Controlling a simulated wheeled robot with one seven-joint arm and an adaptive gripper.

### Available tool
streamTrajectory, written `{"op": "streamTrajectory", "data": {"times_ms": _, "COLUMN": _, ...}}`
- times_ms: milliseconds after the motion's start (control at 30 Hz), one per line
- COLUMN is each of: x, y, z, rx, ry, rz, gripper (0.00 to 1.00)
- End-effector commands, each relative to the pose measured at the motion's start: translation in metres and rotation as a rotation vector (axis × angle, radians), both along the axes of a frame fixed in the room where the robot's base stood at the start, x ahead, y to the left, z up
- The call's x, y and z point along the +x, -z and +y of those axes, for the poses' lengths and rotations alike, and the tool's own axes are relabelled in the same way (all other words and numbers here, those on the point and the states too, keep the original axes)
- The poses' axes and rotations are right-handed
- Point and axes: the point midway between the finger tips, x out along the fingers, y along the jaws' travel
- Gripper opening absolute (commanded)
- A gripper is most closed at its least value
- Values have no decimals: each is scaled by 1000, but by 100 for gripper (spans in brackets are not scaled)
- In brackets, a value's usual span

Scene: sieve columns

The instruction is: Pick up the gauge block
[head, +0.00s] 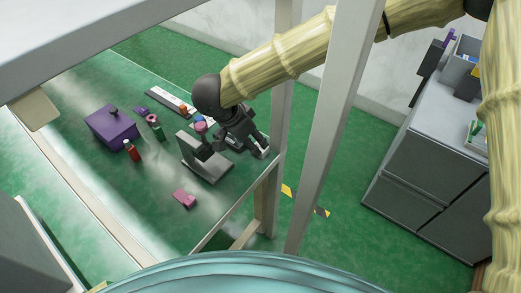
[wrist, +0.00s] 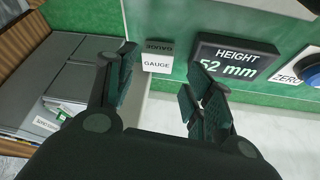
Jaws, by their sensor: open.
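The gauge block (wrist: 157,64) is a small pale block marked "GAUGE" in the wrist view, at upper centre on the green surface near its edge. My gripper (wrist: 160,72) is open, with one dark finger to the left of the block and the other to the lower right. The block shows in the gap between the fingers, beyond the tips, and nothing is held. In the head view my gripper (head: 236,152) hangs over the right end of the green table, next to a grey stand (head: 205,165); I cannot make out the block there.
A black display (wrist: 232,62) reading "HEIGHT 52 mm" stands right of the block, with a blue button (wrist: 312,74) beyond it. A purple box (head: 110,128), red bottle (head: 132,152) and pink piece (head: 184,198) are on the table. A grey frame post (head: 335,120) stands close by my arm.

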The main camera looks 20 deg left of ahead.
Motion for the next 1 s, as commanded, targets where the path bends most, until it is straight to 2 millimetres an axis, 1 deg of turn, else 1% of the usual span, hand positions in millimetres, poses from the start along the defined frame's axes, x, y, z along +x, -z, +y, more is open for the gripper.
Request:
{"op": "streamTrajectory", "data": {"times_ms": 167, "x": 4, "y": 8, "z": -3, "rx": 0, "ry": 1, "rz": 0, "gripper": 52}}
{"op": "streamTrajectory", "data": {"times_ms": 500, "x": 20, "y": 43, "z": -15, "rx": 2, "ry": 1, "rz": 0, "gripper": 52}}
{"op": "streamTrajectory", "data": {"times_ms": 600, "x": 22, "y": 47, "z": -16, "rx": 2, "ry": 1, "rz": 0, "gripper": 52}}
{"op": "streamTrajectory", "data": {"times_ms": 767, "x": 22, "y": 47, "z": -16, "rx": 1, "ry": 1, "rz": -1, "gripper": 52}}
{"op": "streamTrajectory", "data": {"times_ms": 800, "x": 22, "y": 47, "z": -16, "rx": 1, "ry": 1, "rz": -1, "gripper": 49}}
{"op": "streamTrajectory", "data": {"times_ms": 867, "x": 22, "y": 47, "z": -16, "rx": 1, "ry": 1, "rz": -1, "gripper": 38}}
{"op": "streamTrajectory", "data": {"times_ms": 900, "x": 22, "y": 47, "z": -16, "rx": 1, "ry": 1, "rz": -1, "gripper": 30}}
{"op": "streamTrajectory", "data": {"times_ms": 1000, "x": 22, "y": 47, "z": -16, "rx": 1, "ry": 1, "rz": -1, "gripper": 14}}
